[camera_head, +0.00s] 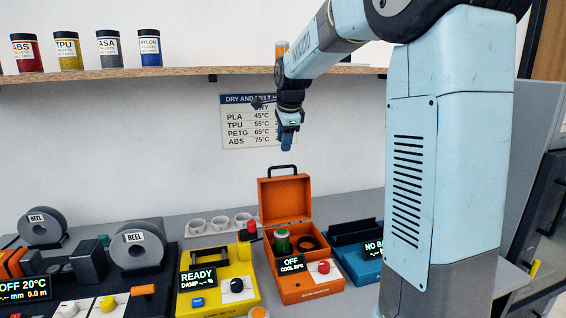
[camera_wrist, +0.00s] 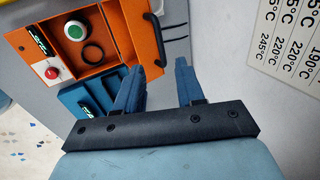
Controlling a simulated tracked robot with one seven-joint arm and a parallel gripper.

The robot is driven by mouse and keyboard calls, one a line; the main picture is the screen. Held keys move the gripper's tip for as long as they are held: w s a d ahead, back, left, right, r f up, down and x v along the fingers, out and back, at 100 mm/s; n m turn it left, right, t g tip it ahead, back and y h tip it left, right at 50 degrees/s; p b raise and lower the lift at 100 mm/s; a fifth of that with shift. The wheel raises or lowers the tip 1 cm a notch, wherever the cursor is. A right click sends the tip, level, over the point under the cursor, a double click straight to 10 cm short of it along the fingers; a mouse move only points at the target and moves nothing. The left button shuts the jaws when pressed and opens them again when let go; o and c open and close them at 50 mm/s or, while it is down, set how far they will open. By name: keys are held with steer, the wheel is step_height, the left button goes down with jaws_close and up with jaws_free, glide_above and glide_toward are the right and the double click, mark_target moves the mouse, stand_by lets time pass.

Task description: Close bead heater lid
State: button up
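The orange bead heater (camera_head: 306,287) stands on the grey bench, its display reading OFF and COOL. Its lid (camera_head: 284,205) is open, standing upright at the back with a black handle (camera_head: 283,170) on its top edge. A green-topped jar (camera_head: 282,240) and a black ring sit in the heater's well. In the wrist view the heater (camera_wrist: 18,40) is at upper left, with the lid (camera_wrist: 128,32) and its handle (camera_wrist: 155,40) near my fingers. My gripper (camera_wrist: 164,75) is open with nothing between its blue fingers. In the head view it hangs above the lid, apart from it.
A yellow unit (camera_head: 222,290) reading READY stands left of the heater, and a blue unit (camera_head: 362,265) stands right. White cups (camera_head: 220,222) are behind the yellow unit. A wall chart (camera_head: 245,125) is behind my gripper. A shelf (camera_head: 120,75) with labelled jars runs above.

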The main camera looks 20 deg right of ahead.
glide_above(282, 177)
step_height(282, 177, down, 8)
steer(key=shift+a+f, duration=0.1)
steer(key=shift+f, duration=0.15)
steer(key=shift+c, duration=0.2)
jaws_close()
stand_by(0.5)
